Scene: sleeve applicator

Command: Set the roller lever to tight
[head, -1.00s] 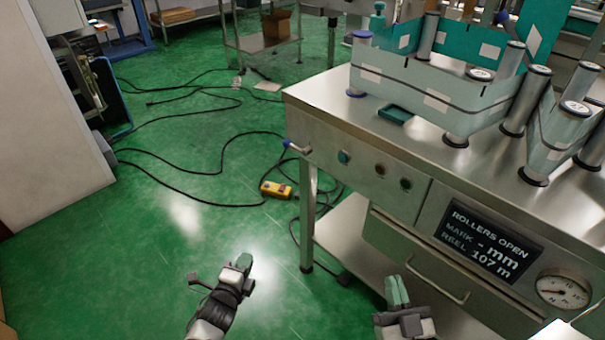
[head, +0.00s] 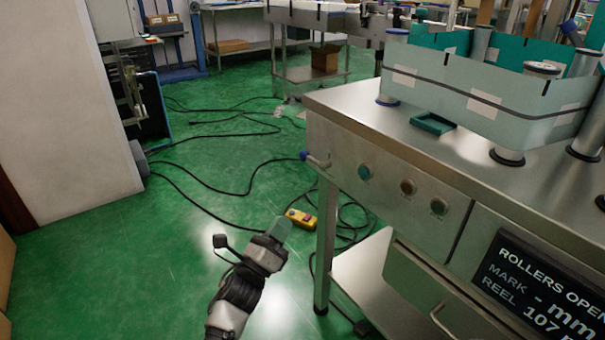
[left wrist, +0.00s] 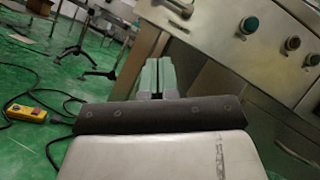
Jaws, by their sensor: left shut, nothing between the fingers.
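The roller lever (head: 318,162) is a short metal lever with a blue knob on the left end of the steel machine (head: 345,140), just under its top edge. The display (head: 540,290) reads "ROLLERS OPEN", with a dash for the mark. My left gripper (head: 280,229) is shut and empty, in front of the machine's left end, below and left of the lever in the picture and apart from it. Its green fingers (left wrist: 158,75) are together in the left wrist view. A metal fitting (left wrist: 180,8) at that view's top edge may be the lever. My right gripper is out of view.
Three round buttons (head: 408,187) sit on the front panel, right of the lever. A drawer handle (head: 440,322) sticks out below. A yellow pendant (head: 300,218) and black cables lie on the green floor. The floor left of the machine is mostly open.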

